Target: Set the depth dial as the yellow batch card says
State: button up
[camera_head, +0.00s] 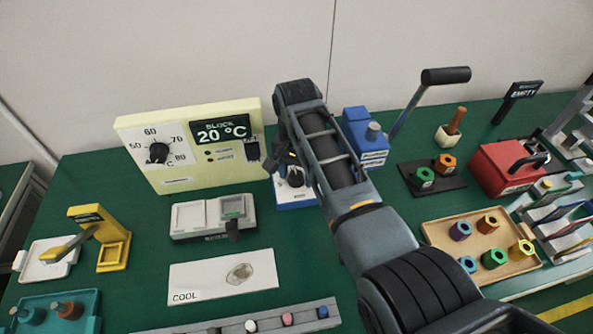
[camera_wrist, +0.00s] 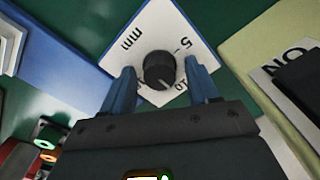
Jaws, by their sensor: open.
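The depth dial (camera_wrist: 159,71) is a round black knob on a white plate marked "mm", "5" and a partly covered "10". Its pale pointer mark faces toward the gripper, near the "10" side; the exact setting is unclear. My gripper (camera_wrist: 160,84) is open, with one blue finger on each side of the knob and a small gap showing at each side. In the head view the dial (camera_head: 295,179) sits on a small blue-and-white unit, partly covered by my gripper (camera_head: 284,163). I cannot make out a yellow batch card.
A cream panel (camera_head: 180,133) with a temperature dial and a "20 °C" display stands left of the dial unit. A blue box (camera_head: 364,130) stands right. A grey two-pad device (camera_head: 205,222), a "COOL" plate (camera_head: 200,284) and a yellow stand (camera_head: 115,248) lie nearer.

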jog(key=c, duration=1)
jog(key=shift+c, duration=0.2)
jog(key=shift+n, duration=0.4)
jog(key=n+p, duration=0.1)
jog(key=n, duration=0.2)
jog(key=shift+r+n, duration=0.1)
jog(key=shift+n, duration=0.2)
jog(key=n+p, duration=0.1)
jog(key=n, duration=0.3)
jog(key=shift+n, duration=0.3)
jog(key=n, duration=0.4)
jog(key=shift+a, duration=0.1)
jog(key=shift+n+p, duration=0.3)
jog(key=shift+n, duration=2.2)
